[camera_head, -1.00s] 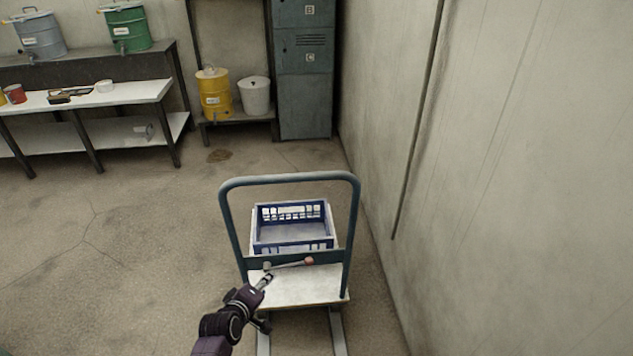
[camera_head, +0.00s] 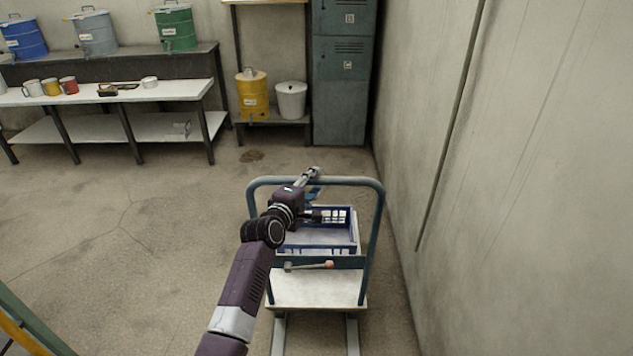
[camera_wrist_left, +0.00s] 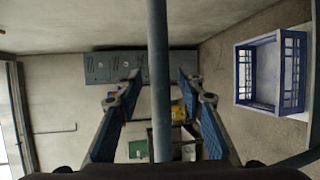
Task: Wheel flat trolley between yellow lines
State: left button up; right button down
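The flat trolley stands on the concrete floor, with a white deck (camera_head: 315,290) and a blue-grey tube handle (camera_head: 376,225). A blue and white crate (camera_head: 318,237) sits on the deck behind the handle. The crate also shows at right there (camera_wrist_left: 243,75). My right gripper is out of view. No yellow floor lines show.
The right wall (camera_head: 500,200) runs close beside the trolley. Grey lockers (camera_head: 340,110), a yellow drum (camera_head: 252,95) and a white bucket (camera_head: 291,100) stand behind. A white table (camera_head: 180,90) stands at left. A wooden-headed tool (camera_head: 308,266) lies at the handle's crosspiece. Open floor is left.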

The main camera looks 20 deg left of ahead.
pick_arm(q)
jog(key=shift+x, duration=0.8)
grip_shut()
